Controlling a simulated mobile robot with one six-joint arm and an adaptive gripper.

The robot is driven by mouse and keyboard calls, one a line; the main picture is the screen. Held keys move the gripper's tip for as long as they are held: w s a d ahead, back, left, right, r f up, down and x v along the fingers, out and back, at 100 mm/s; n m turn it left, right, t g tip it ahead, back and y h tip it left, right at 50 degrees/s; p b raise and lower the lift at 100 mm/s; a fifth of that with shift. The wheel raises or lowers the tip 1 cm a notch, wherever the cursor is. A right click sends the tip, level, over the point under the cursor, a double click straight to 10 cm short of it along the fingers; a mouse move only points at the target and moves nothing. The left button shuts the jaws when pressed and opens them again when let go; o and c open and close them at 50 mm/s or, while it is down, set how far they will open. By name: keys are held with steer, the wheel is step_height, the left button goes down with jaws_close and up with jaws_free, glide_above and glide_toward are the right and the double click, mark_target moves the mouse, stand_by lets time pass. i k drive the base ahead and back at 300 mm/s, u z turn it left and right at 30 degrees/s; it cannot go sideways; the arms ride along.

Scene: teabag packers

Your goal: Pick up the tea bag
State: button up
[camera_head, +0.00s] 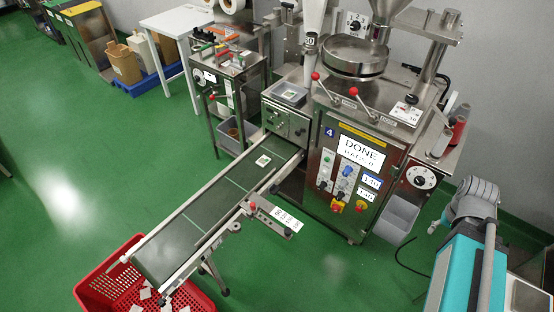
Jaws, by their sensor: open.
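A small pale tea bag with a darker middle (263,161) lies flat on the dark green conveyor belt (205,214), near its upper end by the packing machine. Several more whitish tea bags (146,293) lie in the red crate (196,296) under the belt's lower end. Grey links of my arm show at the right edge, far from the belt. I cannot make out my gripper's fingers in this view.
The packing machine (338,185) stands behind the belt, its screen reading DONE. Red-knobbed levers (316,76) stick up from it. A label plate (273,217) juts from the belt's right side. A steel tool cart (226,77) stands behind. Green floor is open at left and front.

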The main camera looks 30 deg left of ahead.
mark_target(264, 160)
steer(key=z, duration=1.4)
steer(key=k, duration=1)
steer(key=u, duration=1.95)
